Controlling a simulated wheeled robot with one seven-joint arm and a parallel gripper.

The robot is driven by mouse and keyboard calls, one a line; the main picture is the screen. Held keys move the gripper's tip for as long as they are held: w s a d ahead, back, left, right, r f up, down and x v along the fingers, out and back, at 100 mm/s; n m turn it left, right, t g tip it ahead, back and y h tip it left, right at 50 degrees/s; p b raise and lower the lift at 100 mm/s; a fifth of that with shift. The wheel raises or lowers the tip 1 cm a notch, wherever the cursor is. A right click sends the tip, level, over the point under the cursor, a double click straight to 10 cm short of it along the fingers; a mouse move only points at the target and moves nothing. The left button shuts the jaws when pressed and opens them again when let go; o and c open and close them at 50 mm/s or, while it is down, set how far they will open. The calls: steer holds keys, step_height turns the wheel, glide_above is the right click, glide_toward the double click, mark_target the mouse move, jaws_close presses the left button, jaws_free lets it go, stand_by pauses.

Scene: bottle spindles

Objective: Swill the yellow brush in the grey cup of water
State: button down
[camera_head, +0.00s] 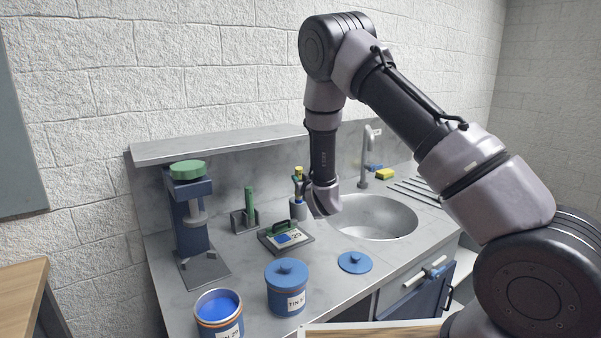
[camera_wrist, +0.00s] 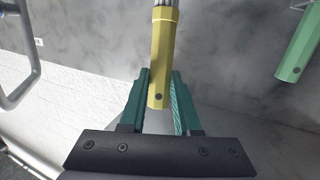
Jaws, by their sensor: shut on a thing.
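My gripper (camera_wrist: 160,82) is shut on the yellow brush (camera_wrist: 161,45); its teal fingers lie on either side of the yellow handle in the wrist view. In the head view the top of the yellow brush (camera_head: 298,170) shows just left of my wrist, roughly upright. The grey cup (camera_head: 297,210) stands on the worktop directly below it, partly hidden by my gripper. The brush's lower end and the water are hidden, so I cannot tell whether the bristles are in the water.
A green-handled tool (camera_head: 249,200) stands in a grey holder to the left. The sink (camera_head: 375,215) and tap (camera_head: 366,155) are right; a green-topped stand (camera_head: 190,220) is left.

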steer(key=shift+w+f, duration=0.25)
steer(key=shift+f, duration=1.05)
steer(key=shift+w+f, duration=0.25)
steer(key=shift+f, duration=1)
